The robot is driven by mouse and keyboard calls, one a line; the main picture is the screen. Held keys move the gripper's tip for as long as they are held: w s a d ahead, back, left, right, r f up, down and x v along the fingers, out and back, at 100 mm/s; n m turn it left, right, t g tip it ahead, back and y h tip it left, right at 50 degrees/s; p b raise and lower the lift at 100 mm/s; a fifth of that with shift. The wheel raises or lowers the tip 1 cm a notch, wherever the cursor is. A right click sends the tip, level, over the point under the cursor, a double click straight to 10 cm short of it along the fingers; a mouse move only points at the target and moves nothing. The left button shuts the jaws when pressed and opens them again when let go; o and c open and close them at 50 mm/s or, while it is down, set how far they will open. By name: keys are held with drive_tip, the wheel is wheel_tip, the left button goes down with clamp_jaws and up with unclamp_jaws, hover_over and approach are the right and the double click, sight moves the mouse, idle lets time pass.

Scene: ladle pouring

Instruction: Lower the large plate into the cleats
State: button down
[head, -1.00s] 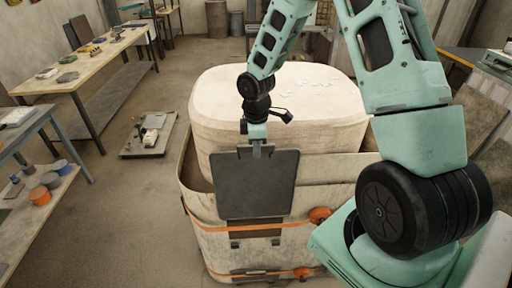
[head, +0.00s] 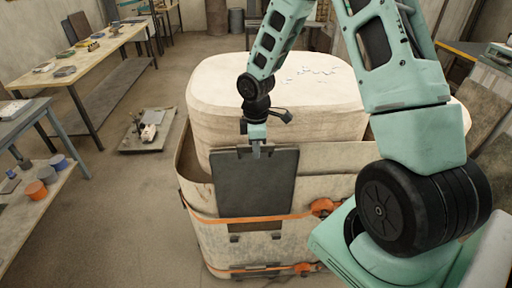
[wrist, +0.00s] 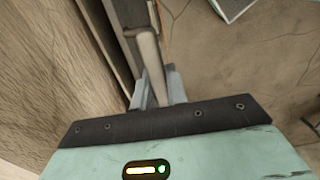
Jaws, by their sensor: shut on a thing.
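The large plate (head: 255,185) is a dark grey, nearly square sheet. It hangs upright in front of the pale tub's front wall. My gripper (head: 256,149) is shut on the middle of its top edge. In the wrist view my gripper's fingers (wrist: 158,88) close on a narrow edge. The plate's lower edge is at about the height of the upper orange strap. Two small dark pieces (head: 234,238) (head: 276,236), which look like the cleats, show just below the plate. I cannot tell whether the plate touches them or the wall.
A large rounded pale block (head: 275,100) stands inside the open tub (head: 335,165), right behind the plate. Orange straps (head: 300,214) cross the tub's front. A low pallet (head: 150,132) and work tables (head: 75,72) stand to the left, with clear floor between.

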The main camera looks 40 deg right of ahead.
drive_tip(key=shift+w+f+b, duration=0.1)
drive_tip(key=shift+f+b, duration=5.3)
drive_tip(key=shift+f, duration=0.55)
drive_tip(key=shift+f+b, duration=1)
drive_tip(key=shift+f, duration=1)
drive_tip(key=c, duration=1.4)
unclamp_jaws()
drive_tip(key=shift+o, duration=0.4)
drive_tip(key=shift+f, duration=0.1)
wheel_tip(320, 180, up, 18)
drive_tip(key=shift+f+b, duration=0.2)
drive_tip(key=shift+b, duration=0.15)
